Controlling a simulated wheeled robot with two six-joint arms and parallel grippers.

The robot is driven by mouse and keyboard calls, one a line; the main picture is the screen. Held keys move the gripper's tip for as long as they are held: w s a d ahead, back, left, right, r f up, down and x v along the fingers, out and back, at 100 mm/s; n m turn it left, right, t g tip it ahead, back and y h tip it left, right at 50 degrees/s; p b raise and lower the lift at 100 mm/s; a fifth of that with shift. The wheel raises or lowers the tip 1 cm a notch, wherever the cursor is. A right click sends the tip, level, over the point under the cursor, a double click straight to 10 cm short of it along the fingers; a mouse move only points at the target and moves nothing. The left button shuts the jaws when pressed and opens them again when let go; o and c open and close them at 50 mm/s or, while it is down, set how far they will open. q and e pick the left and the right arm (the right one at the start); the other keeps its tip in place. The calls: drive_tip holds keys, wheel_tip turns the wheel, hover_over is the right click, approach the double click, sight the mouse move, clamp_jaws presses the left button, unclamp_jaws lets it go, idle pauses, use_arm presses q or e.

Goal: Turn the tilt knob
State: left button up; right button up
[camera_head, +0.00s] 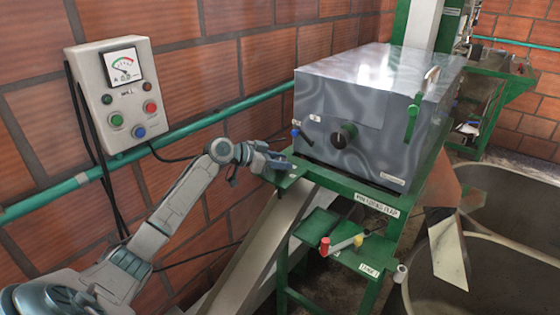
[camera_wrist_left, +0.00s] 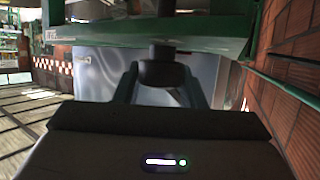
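A dark, rounded knob (camera_wrist_left: 163,70) on a short stem stands between the two fingers of my left gripper (camera_wrist_left: 162,84) in the left wrist view, close to a green beam. No clear gap shows at its sides, but I cannot tell whether the fingers press on it. In the head view my left gripper (camera_head: 276,162) is at the left end of the green stand (camera_head: 392,222) and covers this knob. Another black knob (camera_head: 344,134) sits on the front of the metal box (camera_head: 385,95), apart from the gripper. I cannot read a tilt label. My right gripper is not in view.
A control box (camera_head: 118,92) with a gauge and buttons hangs on the brick wall. A red-tipped lever (camera_head: 325,245) is on the lower stand. Large tubs (camera_head: 525,195) stand at right.

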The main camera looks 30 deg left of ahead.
use_arm(q)
drive_tip(key=shift+c, duration=1)
drive_tip(key=shift+y, duration=0.3)
drive_tip(key=shift+r+n+t+y+p, duration=0.2)
drive_tip(key=shift+n+t+y+p, duration=0.2)
drive_tip(key=shift+n+y+p, duration=0.45)
drive_tip(key=n+y+p, duration=0.2)
drive_tip(key=p, duration=0.1)
drive_tip(key=n+t+y+p, duration=0.1)
drive_tip(key=n+y+p, duration=0.1)
drive_tip(key=p, duration=0.1)
drive_tip(key=shift+d+r+t, duration=0.1)
drive_tip(key=shift+d+t, duration=0.05)
drive_tip(key=shift+t, duration=0.15)
drive_tip(key=shift+n+y, duration=0.55)
drive_tip(key=shift+y, duration=0.1)
drive_tip(key=shift+f+n+y+p, duration=0.25)
drive_tip(key=shift+n+y+p, duration=0.15)
drive_tip(key=shift+n+y, duration=0.5)
drive_tip(key=shift+n+g+y, duration=0.6)
drive_tip(key=shift+n+y, duration=1)
drive_tip(key=shift+y, duration=0.5)
